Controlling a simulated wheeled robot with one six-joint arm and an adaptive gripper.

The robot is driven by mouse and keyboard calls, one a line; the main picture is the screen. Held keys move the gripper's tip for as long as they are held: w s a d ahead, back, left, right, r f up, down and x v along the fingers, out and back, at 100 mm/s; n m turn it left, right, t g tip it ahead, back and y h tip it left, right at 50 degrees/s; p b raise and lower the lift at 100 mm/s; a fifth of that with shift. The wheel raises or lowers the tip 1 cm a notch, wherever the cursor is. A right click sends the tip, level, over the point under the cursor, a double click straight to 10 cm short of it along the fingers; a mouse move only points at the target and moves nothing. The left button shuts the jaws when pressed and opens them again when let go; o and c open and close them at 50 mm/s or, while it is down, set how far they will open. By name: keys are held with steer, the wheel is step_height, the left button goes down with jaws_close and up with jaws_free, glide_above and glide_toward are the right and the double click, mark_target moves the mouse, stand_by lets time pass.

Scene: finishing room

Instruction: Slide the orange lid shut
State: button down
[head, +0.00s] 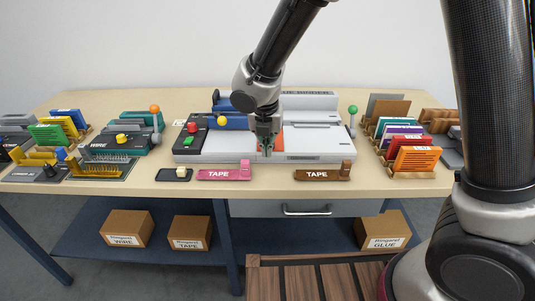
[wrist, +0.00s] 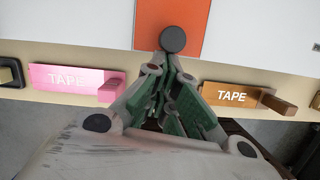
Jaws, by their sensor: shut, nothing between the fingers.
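The orange lid (head: 278,141) is a flat panel on the white top of the binder machine (head: 315,144), partly hidden behind my gripper in the head view. In the wrist view the orange lid (wrist: 200,22) is at the top centre, with a dark round knob (wrist: 173,39) at its near end. My gripper (head: 266,150) points down over the machine's front part. In the wrist view my gripper (wrist: 172,68) has its fingers together and empty, just on the near side of the knob. I cannot tell whether they touch it.
A pink tape holder (head: 222,174) and a brown tape holder (head: 321,174) lie in front of the machine. A red button (head: 192,127) and a green button (head: 188,141) are at its left. Card racks (head: 405,153) stand at the right, wire tools (head: 124,139) at the left.

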steer(key=w, duration=0.8)
steer(key=shift+d, duration=0.15)
steer(key=shift+s, duration=0.1)
